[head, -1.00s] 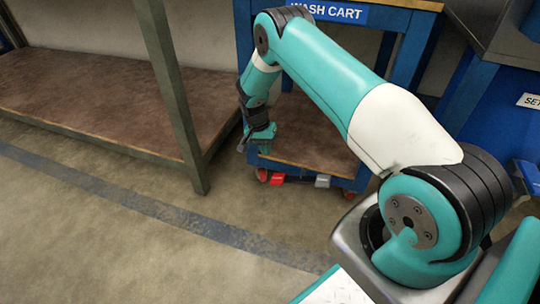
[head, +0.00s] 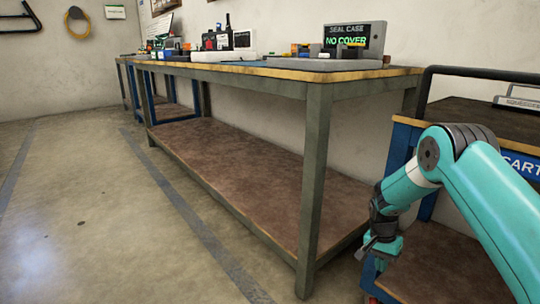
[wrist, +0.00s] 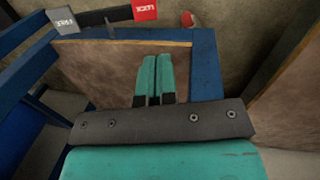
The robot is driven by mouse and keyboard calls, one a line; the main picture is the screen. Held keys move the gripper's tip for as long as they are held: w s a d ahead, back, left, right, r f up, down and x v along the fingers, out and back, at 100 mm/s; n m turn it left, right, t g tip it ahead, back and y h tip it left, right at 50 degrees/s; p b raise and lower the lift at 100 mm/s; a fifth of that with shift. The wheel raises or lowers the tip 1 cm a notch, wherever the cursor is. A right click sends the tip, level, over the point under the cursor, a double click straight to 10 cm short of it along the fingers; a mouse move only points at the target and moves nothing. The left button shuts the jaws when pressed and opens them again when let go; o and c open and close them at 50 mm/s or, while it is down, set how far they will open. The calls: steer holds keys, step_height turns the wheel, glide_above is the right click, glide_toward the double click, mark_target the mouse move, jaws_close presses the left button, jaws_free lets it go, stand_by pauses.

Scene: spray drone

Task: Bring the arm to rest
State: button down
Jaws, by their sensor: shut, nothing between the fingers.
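My gripper (head: 368,252) hangs low at the right of the head view, in front of the blue wash cart (head: 426,200). My teal arm bends down to it from the right edge. In the wrist view my gripper (wrist: 154,66) has its two teal fingers side by side, shut and empty. Below the fingers are the cart's brown lower shelf (wrist: 95,75) and its blue frame. I cannot tell how far the fingertips are from the shelf.
A long workbench (head: 313,190) with a lower shelf stands left of my gripper, its near leg close by. On it are a "SEAL CASE NO COVER" display (head: 354,38) and several items. Red and white brake tabs (wrist: 145,10) show by the cart. The floor at left is clear.

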steer(key=s+a+r+n+t+y+p, duration=0.1)
steer(key=s+a+r+n, duration=0.3)
steer(key=r, duration=0.5)
steer(key=s+a+r+n+y+p, duration=0.1)
steer(key=s+a+r, duration=0.2)
steer(key=a+r, duration=0.45)
steer(key=s+a+r+n+t+p, duration=0.1)
steer(key=s+a+r+n, duration=0.2)
steer(key=r, duration=0.7)
steer(key=s+a+r+n+y+p, duration=0.1)
steer(key=s+a+r+n, duration=0.2)
steer(key=s, duration=0.5)
steer(key=s+a+r+n+y+p, duration=0.1)
steer(key=s+a+r+n, duration=0.15)
steer(key=s+r, duration=0.4)
steer(key=s+a+r+n+y+p, duration=0.1)
steer(key=s+r+n, duration=0.15)
steer(key=s, duration=0.65)
step_height(320, 180, up, 37)
steer(key=p, duration=3.7)
steer(key=shift+w+a+n, duration=0.15)
steer(key=shift+w+n, duration=0.1)
steer(key=shift+n, duration=0.05)
